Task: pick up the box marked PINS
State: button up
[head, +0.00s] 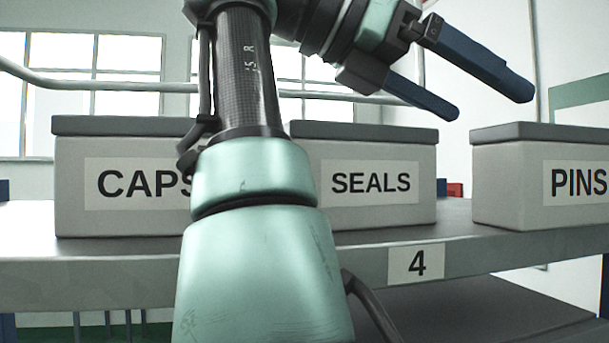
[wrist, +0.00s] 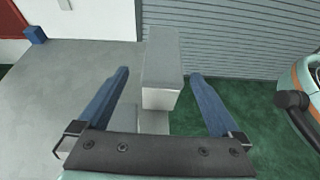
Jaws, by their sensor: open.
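The box marked PINS (head: 540,180) is pale grey with a darker grey lid. It stands on the shelf at the right of the head view, cut off by the picture's edge. My gripper (head: 488,102) has two blue fingers, set apart and empty, above and to the left of that box. In the wrist view my gripper (wrist: 160,76) also shows its fingers spread. A grey-lidded box (wrist: 162,55) appears beyond and between them, not touching. No label is readable there, so I cannot tell for sure which box it is.
Boxes marked CAPS (head: 75,210) and SEALS (head: 375,215) stand on the same shelf (head: 345,262), left of PINS, with a gap between SEALS and PINS. My arm hides part of both. A number 4 plate (head: 416,263) is on the shelf's front edge.

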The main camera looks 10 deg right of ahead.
aim_at(550, 132)
jog(key=d, duration=0.1)
jog(key=d+f, duration=0.1)
jog(key=d, duration=0.1)
jog(key=s+d, duration=0.1)
jog(key=shift+d+f, duration=0.25)
jog(key=shift+d, duration=0.05)
jog(key=shift+w+d+f, duration=0.35)
jog(key=shift+w+d, duration=0.05)
jog(key=shift+d, duration=0.3)
jog(key=x, duration=0.4)
jog(key=shift+s+d+r, duration=0.1)
jog(key=shift+s+r, duration=0.1)
jog(key=shift+r, duration=0.1)
jog(key=shift+w+d+f, duration=0.15)
jog(key=shift+w+d, duration=0.05)
jog(key=shift+d, duration=0.1)
jog(key=shift+a, duration=0.15)
jog(key=shift+c, duration=1.1)
jog(key=c, duration=1.2)
grip_shut()
jog(key=shift+s, duration=0.1)
